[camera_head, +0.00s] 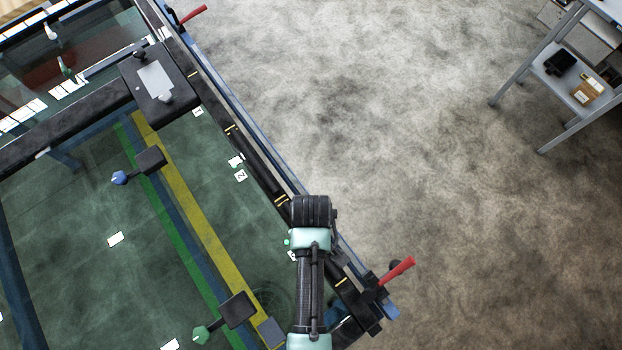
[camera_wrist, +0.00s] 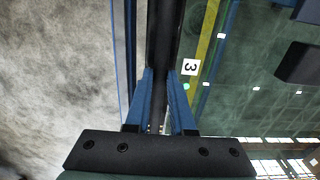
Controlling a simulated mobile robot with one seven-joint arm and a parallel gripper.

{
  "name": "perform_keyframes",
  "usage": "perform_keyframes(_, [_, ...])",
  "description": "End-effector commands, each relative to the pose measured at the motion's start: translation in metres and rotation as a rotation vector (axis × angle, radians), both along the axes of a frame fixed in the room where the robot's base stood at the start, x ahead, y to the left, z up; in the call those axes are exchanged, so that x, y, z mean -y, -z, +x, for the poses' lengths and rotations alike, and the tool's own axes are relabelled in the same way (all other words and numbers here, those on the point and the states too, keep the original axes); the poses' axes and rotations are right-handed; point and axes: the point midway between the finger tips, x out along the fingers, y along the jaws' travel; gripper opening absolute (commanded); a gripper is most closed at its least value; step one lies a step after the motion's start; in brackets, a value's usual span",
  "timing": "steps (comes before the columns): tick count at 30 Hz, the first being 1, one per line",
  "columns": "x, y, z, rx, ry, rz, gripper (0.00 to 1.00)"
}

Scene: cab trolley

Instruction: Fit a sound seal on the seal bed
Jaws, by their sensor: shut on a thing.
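A long dark rail with yellow marks (camera_head: 257,168) runs along the blue edge of the glazed frame in the head view; it looks like the seal bed. In the wrist view a long black strip (camera_wrist: 164,40) runs from the top edge down between the fingers of my gripper (camera_wrist: 168,85). The blue fingers are shut on this strip, seen along its length. I cannot tell whether it is a seal lying on the bed or the rail itself, nor whether it is sound.
Red levers stand at the rail's far end (camera_head: 193,15) and near end (camera_head: 398,270). Dark green glass (camera_head: 85,210) with a blue-handled clamp (camera_head: 140,166) and green-handled clamp (camera_head: 222,318) lies left. A shelf (camera_head: 580,75) stands upper right. Grey floor between is clear.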

Motion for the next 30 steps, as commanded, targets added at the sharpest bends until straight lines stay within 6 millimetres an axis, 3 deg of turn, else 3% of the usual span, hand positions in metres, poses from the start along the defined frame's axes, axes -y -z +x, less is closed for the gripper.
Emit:
perform_keyframes(14, [0.0000,0.0001,0.0003,0.001,0.000,0.000,0.00])
perform_keyframes(15, [0.0000,0.0001,0.0003,0.001,0.000,0.000,0.27])
perform_keyframes(20, [0.0001,0.0002,0.0002,0.001,0.000,0.001,0.56])
perform_keyframes(30, [0.0000,-0.0016,0.0001,0.000,0.000,0.000,0.57])
